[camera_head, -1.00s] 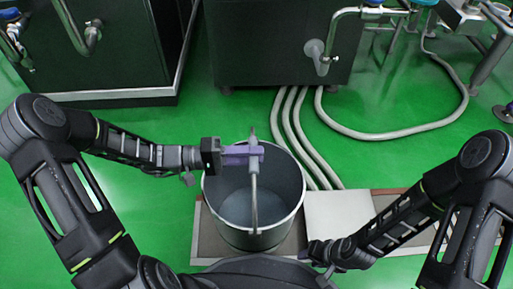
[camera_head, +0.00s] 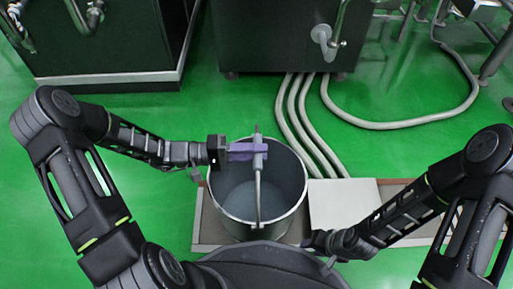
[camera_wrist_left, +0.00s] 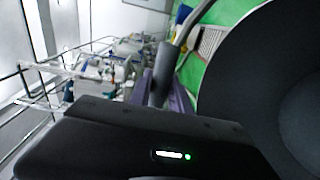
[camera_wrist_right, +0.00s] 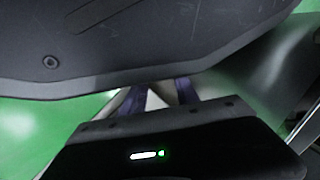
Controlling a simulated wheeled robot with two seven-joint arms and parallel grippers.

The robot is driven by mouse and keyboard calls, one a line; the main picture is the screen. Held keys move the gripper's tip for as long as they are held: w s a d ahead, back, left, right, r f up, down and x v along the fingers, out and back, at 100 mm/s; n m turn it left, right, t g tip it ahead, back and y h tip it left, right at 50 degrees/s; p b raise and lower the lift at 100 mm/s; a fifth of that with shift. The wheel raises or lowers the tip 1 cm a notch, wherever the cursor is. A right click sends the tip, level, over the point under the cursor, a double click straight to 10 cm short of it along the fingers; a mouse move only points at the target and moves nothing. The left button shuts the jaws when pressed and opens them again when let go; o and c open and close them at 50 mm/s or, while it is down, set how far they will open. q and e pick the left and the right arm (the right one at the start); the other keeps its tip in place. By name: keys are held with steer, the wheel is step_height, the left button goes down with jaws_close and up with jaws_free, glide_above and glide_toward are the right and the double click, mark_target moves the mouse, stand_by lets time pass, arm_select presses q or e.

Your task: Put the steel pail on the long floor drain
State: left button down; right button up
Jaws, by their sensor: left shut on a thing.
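The steel pail (camera_head: 240,199) is grey, open at the top and upright, with its handle (camera_head: 258,190) raised. In the head view it covers the left end of the long floor drain (camera_head: 208,228). I cannot tell whether its base touches the drain. My left gripper (camera_head: 258,148) is shut on the handle above the rim. The handle also shows between its fingers in the left wrist view (camera_wrist_left: 163,75). My right gripper (camera_head: 312,242) is low, to the right of the pail. Its purple fingers stand apart and empty in the right wrist view (camera_wrist_right: 160,95).
A pale plate (camera_head: 340,203) covers the middle of the drain, right of the pail. Several grey hoses (camera_head: 305,130) run from a dark machine (camera_head: 285,35) to the drain. Another dark machine (camera_head: 105,45) stands at the back left. Green floor is clear on the left.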

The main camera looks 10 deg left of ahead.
arm_select(q)
steer(key=shift+d, duration=0.15)
steer(key=shift+f, duration=0.15)
steer(key=c, duration=1.6)
jaws_free()
steer(key=shift+f, duration=0.2)
steer(key=o, duration=0.4)
steer(key=shift+r, duration=0.1)
steer(key=shift+a, duration=0.25)
steer(key=p+v, duration=0.3)
steer(key=v, duration=0.9)
steer(key=shift+d, duration=0.15)
